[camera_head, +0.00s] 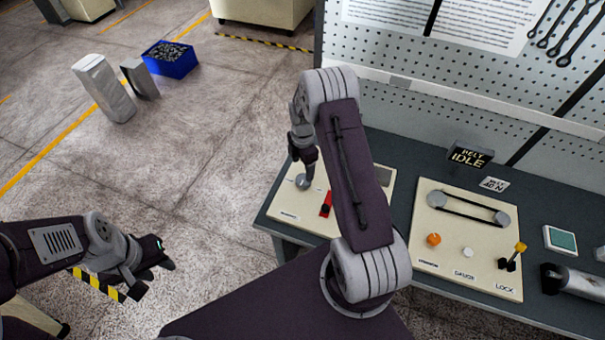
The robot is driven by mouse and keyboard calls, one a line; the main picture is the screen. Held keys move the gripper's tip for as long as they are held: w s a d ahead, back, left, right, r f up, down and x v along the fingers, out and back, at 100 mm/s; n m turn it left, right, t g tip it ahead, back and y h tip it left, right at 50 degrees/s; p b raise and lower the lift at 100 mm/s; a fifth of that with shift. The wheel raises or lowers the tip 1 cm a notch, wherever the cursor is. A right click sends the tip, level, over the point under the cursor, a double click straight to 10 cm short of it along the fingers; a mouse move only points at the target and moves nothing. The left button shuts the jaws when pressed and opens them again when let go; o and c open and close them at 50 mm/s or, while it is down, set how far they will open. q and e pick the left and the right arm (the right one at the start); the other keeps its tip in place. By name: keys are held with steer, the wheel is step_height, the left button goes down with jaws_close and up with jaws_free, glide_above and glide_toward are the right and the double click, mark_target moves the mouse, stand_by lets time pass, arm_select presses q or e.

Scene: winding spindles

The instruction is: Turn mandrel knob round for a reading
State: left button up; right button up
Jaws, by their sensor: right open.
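A cream panel (468,278) on the bench carries an orange knob (433,239), a white button (467,252) and a yellow-tipped lever (519,247) by the word LOCK. The label under the orange knob is too blurred to read, so I cannot confirm that it is the mandrel knob. Above these, a dark belt loops around two grey pulleys (437,198). My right gripper (304,165) points down over a second cream panel (290,212), open, close above a grey round knob (303,182); contact is unclear. My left gripper (163,256) hangs over the floor, away from the bench.
A red switch (326,206) sits beside the grey knob. A dark sign (469,156) reads BELT IDLE. A small screen device (560,240) and a dark-ended cylinder (578,282) lie at the right. A blue bin (170,60) stands on the open floor. A pegboard rises behind the bench.

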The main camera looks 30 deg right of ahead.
mark_target(304, 179)
steer(key=f+p, duration=0.1)
steer(key=f, duration=0.2)
steer(key=f+p, duration=0.1)
steer(key=f, duration=0.2)
steer(key=shift+s+d+f, duration=0.1)
steer(key=shift+d+f, duration=0.05)
steer(key=shift+d, duration=0.05)
steer(key=shift+f, duration=0.45)
steer(key=c, duration=1.4)
